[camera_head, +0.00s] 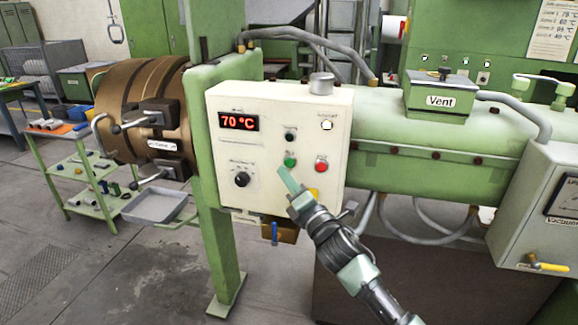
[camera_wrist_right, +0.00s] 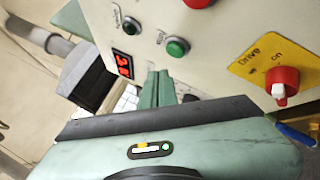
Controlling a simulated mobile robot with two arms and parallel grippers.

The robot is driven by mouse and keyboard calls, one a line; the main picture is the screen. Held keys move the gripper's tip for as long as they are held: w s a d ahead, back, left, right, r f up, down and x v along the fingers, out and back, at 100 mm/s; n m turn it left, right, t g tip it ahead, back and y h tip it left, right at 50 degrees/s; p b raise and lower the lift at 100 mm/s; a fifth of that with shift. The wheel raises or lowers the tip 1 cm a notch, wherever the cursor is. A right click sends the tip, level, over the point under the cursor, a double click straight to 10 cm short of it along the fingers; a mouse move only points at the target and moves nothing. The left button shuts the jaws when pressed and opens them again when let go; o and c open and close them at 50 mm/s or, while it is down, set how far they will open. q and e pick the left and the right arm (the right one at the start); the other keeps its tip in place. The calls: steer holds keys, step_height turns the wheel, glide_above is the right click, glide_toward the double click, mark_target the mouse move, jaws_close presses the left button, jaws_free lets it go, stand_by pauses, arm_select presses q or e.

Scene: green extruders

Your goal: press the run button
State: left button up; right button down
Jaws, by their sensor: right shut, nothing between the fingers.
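The green button (camera_head: 290,160) is on the front of a cream control box (camera_head: 275,110). A small label beside it is too blurred for me to read. The button also shows in the right wrist view (camera_wrist_right: 177,47), just above and right of my fingertips. My right gripper (camera_head: 287,178) is shut and empty, with its pale green fingers pressed together. Its tips point at the panel just below the green button in the head view. They look close to the button but not on it; the exact gap to the panel is unclear. My left gripper is not in view.
A red button (camera_head: 321,164) is right of the green one. A dark button (camera_head: 290,136) is above it and a black knob (camera_head: 242,179) to the left. A red switch on a yellow plate (camera_wrist_right: 265,62) shows in the wrist view. The display (camera_head: 239,121) reads 70 °C.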

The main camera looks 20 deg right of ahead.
steer(key=shift+w+d, duration=0.45)
steer(key=shift+w, duration=0.2)
stand_by(1.7)
steer(key=shift+w+d, duration=0.2)
steer(key=shift+w, duration=0.15)
steer(key=shift+w+d, duration=0.25)
steer(key=shift+w, duration=0.05)
stand_by(0.6)
steer(key=shift+r, duration=0.1)
steer(key=shift+s+a, duration=0.45)
steer(key=shift+s, duration=0.25)
steer(key=s+a, duration=0.1)
steer(key=s, duration=0.1)
steer(key=s+a, duration=0.1)
steer(key=s, duration=0.1)
steer(key=shift+a+p, duration=0.4)
